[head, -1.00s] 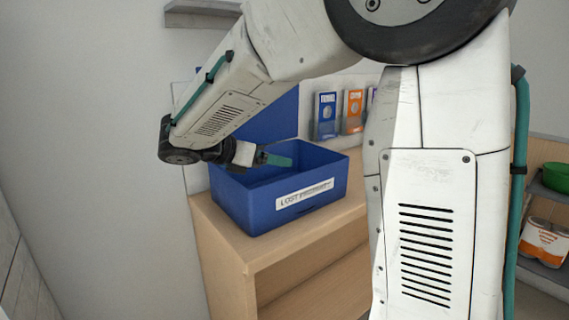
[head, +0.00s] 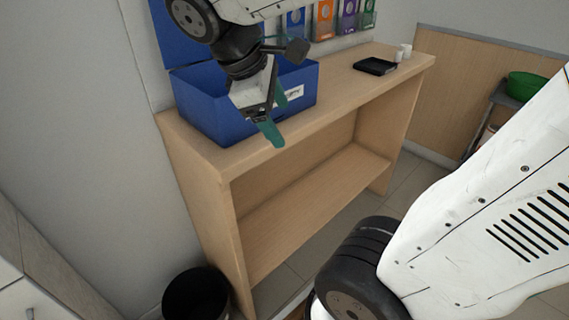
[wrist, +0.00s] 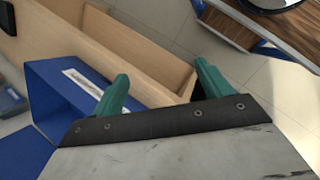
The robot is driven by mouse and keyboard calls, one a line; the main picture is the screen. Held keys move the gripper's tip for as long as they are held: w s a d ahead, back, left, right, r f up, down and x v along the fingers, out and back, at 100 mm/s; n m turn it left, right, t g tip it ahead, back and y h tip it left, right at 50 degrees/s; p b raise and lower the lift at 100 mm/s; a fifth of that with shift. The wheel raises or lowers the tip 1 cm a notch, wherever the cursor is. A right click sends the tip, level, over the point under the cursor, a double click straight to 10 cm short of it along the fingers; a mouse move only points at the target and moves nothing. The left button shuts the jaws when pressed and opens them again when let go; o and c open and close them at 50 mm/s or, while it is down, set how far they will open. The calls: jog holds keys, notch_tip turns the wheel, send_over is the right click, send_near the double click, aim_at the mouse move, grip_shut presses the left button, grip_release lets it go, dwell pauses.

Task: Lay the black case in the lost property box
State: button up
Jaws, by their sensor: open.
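The black case (head: 375,66) lies flat on the wooden counter top, well to the right of the box, near its right end. The lost property box (head: 205,113) is blue, has a white label and stands on the counter's left end with its lid (head: 180,38) up. It also shows in the wrist view (wrist: 55,90). My gripper (head: 275,114) is open and empty, fingers pointing down, in front of the box's label side and covering part of it. Its green fingers stand apart in the wrist view (wrist: 162,73), with nothing between them. The box's inside is mostly hidden.
Two small white cups (head: 402,53) stand just behind the case. Leaflet holders (head: 325,20) hang on the wall behind the counter (head: 330,95). A black bin (head: 195,295) stands on the floor at lower left. A green bowl (head: 527,86) sits on a shelf at right.

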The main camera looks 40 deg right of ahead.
jog(key=s+a+f+m+t+y, duration=0.2)
jog(key=s+a+f+m+y, duration=0.2)
jog(key=s+m, duration=0.4)
jog(key=shift+a+f+y, duration=0.2)
jog(key=shift+a+y, duration=0.4)
